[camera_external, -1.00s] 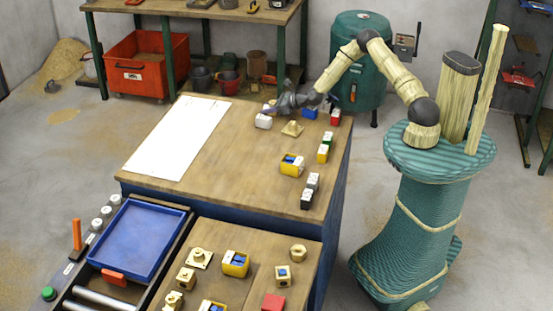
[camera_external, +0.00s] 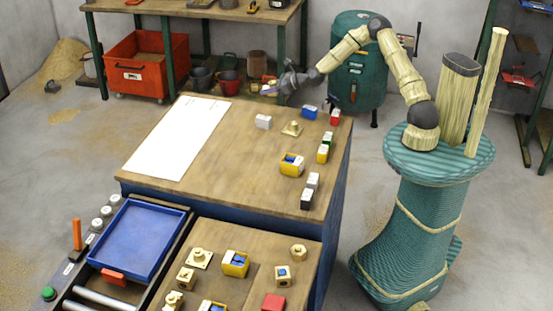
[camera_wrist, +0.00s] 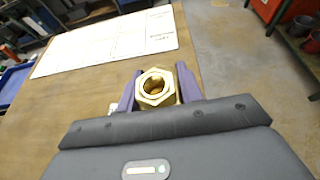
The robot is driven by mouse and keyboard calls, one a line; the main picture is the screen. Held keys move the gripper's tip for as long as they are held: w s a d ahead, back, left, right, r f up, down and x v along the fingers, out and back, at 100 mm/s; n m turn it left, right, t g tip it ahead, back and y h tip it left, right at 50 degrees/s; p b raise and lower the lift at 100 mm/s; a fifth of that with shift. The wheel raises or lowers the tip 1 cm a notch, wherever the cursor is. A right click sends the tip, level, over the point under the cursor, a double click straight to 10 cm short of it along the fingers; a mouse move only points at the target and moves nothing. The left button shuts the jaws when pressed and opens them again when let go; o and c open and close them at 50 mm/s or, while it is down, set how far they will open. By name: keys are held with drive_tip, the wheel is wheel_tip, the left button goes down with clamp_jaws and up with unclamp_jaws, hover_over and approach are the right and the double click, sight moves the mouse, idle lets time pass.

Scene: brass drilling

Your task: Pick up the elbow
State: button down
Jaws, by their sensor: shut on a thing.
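The elbow (camera_wrist: 155,86) is a brass piece with a hexagonal end and a round opening facing the wrist camera. My gripper (camera_wrist: 159,90) is shut on it, with a purple finger on each side. In the external view my gripper (camera_external: 270,89) is over the far edge of the wooden workbench (camera_external: 215,165), raised above its top. The elbow is too small there to make out clearly between the fingers.
On the bench are a white box (camera_external: 263,121), a brass fitting on a square plate (camera_external: 292,128), a blue box (camera_external: 309,113) and a yellow bin (camera_external: 292,164). A white sheet (camera_external: 178,137) lies flat at the left. The bench's middle is clear.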

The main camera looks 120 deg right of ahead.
drive_tip(key=shift+r, duration=0.45)
